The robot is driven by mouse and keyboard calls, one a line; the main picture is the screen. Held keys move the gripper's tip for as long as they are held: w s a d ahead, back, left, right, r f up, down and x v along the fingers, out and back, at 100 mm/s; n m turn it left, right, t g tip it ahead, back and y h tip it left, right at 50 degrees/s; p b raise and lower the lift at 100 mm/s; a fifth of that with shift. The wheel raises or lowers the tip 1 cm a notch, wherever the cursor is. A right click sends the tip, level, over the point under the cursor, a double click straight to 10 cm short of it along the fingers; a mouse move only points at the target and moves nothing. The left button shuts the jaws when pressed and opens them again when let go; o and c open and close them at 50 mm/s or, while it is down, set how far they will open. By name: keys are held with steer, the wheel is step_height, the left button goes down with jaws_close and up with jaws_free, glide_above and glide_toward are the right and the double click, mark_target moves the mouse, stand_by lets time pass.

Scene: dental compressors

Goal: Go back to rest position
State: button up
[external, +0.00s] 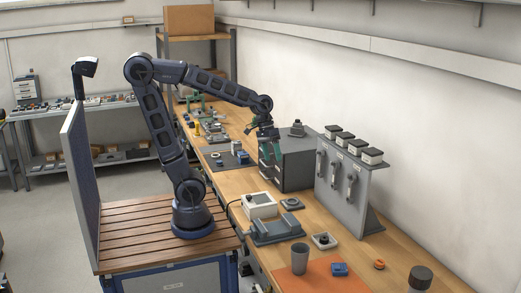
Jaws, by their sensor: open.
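My gripper (270,148) is at the end of my outstretched arm, in the middle of the external view. It points down in front of the dark grey box (297,165) on the wooden workbench. Its fingers are greenish and small in the picture. It looks open, and I see nothing held in it. I cannot tell whether it touches the box. My arm rises from its base on the slatted wooden top of my mobile platform, arches up, and reaches right over the bench.
On the bench (232,184) are a grey panel with handles (345,185), a white device (259,205), a grey fixture (277,229), a grey cup (299,258) and a blue part (339,269) on an orange mat (318,282). Shelves (95,155) stand behind. The air above the bench's front is clear.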

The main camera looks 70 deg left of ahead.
steer(key=s+a+r+m+t+y, duration=0.2)
steer(key=s+a+t+y, duration=0.1)
steer(key=s+a, duration=0.6)
steer(key=a, duration=0.3)
steer(key=shift+s+y, duration=0.2)
steer(key=shift+y, duration=0.2)
steer(key=shift+a+r, duration=0.1)
